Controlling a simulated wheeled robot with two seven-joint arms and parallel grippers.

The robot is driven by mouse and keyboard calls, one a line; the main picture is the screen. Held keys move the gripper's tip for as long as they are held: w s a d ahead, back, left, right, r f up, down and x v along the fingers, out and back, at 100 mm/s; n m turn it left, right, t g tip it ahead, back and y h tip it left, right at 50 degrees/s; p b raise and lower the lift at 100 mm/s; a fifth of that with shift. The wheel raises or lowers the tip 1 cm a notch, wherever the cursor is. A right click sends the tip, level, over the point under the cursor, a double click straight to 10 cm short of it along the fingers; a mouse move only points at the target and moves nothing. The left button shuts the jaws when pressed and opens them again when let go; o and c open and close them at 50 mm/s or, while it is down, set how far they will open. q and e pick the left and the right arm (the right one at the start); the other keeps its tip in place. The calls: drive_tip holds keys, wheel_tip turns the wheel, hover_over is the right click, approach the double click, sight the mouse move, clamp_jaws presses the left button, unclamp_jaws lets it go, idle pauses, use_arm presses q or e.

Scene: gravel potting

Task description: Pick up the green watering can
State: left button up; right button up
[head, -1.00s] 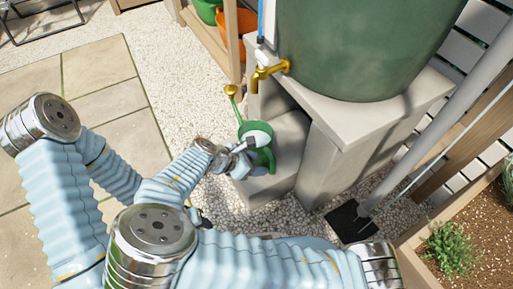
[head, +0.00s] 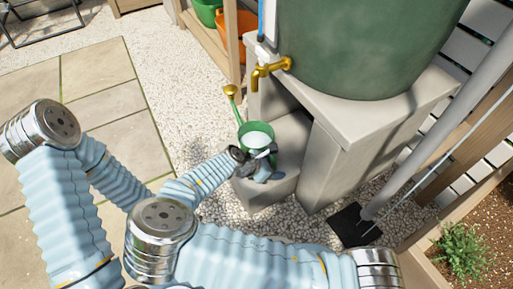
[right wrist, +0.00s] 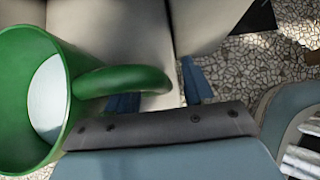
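The green watering can (head: 256,133) stands upright on a low concrete block (head: 285,160), below the brass tap. It holds pale water, and its long spout with a yellow rose points up and left. My right gripper (head: 262,165) is at the near side of the can and hides its handle in the head view. In the right wrist view, the can (right wrist: 35,100) fills the left side, with its handle loop (right wrist: 125,79) reaching over the gripper (right wrist: 158,92). The blue fingers are apart, with the handle at the gap; contact is unclear. My left gripper is not visible.
A brass tap (head: 268,70) sticks out from the large green water barrel (head: 360,45) on its concrete stand (head: 345,120). A wooden shelf post (head: 233,45) stands behind the spout. A grey downpipe (head: 440,110) and a planter (head: 430,265) are at right.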

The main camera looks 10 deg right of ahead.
clamp_jaws()
drive_tip(key=shift+w, duration=0.1)
idle(1.1)
drive_tip(key=shift+r, duration=0.2)
